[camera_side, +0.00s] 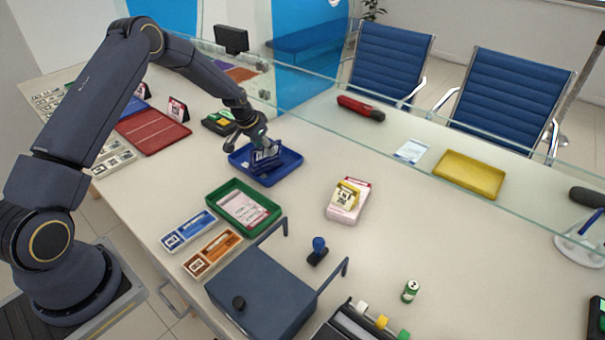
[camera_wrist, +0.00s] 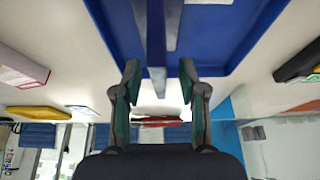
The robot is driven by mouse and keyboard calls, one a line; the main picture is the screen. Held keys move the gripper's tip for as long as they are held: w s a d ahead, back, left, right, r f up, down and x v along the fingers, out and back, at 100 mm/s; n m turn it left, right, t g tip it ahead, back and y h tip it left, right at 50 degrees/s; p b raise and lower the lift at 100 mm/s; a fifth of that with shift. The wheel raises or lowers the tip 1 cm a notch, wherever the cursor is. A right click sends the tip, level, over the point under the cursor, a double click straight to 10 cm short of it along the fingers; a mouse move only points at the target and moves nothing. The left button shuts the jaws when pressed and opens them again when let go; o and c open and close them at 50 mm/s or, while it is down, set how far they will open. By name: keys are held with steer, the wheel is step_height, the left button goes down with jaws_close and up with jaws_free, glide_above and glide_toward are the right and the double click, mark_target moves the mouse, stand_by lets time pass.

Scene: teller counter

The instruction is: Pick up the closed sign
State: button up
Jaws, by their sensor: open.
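A small dark blue sign (camera_side: 264,156) with white markings stands in the blue tray (camera_side: 290,168); its wording is too small to read. In the wrist view the sign (camera_wrist: 157,25) shows as a narrow grey-blue upright shape, with the blue tray (camera_wrist: 218,35) around it. My gripper (camera_side: 251,139) is over the tray, right by the sign, and partly overlaps it in the side view. The sign lines up with the gap between the fingers.
A green tray (camera_side: 272,210) with papers is in front of the blue tray. A dark device with green and yellow parts (camera_side: 218,123) is behind. A glass screen runs along the counter.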

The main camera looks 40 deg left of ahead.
jaws_close()
stand_by(0.4)
